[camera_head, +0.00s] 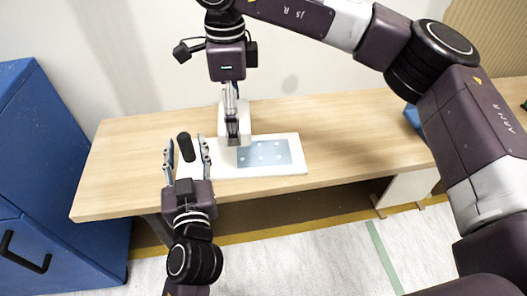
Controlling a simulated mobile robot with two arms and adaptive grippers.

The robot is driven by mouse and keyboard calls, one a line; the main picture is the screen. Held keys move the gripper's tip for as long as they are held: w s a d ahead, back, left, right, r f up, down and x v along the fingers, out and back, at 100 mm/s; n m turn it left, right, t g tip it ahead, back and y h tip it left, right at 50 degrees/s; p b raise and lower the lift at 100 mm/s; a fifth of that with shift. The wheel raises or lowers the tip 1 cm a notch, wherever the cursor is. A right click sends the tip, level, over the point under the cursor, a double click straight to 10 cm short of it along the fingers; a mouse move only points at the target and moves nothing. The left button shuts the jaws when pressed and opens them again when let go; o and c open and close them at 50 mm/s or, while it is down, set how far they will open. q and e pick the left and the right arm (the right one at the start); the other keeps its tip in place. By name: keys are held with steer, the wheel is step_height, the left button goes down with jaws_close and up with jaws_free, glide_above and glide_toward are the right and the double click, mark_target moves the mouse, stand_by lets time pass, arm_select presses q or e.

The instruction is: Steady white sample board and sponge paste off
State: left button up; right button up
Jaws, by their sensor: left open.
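The white sample board (291,142) lies flat on the wooden table, with a light blue patch (263,154) bearing several pale spots. My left gripper (186,146) is open over the board's left end. A dark oval thing (185,147) shows between its fingers; I cannot tell if they touch it. My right gripper (232,139) points down from above at the patch's upper left edge. Its fingers look close together, in front of a white upright thing (244,122); I cannot tell if it grips this. I cannot make out a sponge for certain.
The wooden table (340,125) has free room right of the board. A blue thing (411,115) sits at the right, partly hidden by my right arm. A blue cabinet (55,170) stands at the left. A pale wall is behind the table.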

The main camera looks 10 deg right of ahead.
arm_select(q)
steer(key=s, duration=1.1)
steer(key=shift+d, duration=0.3)
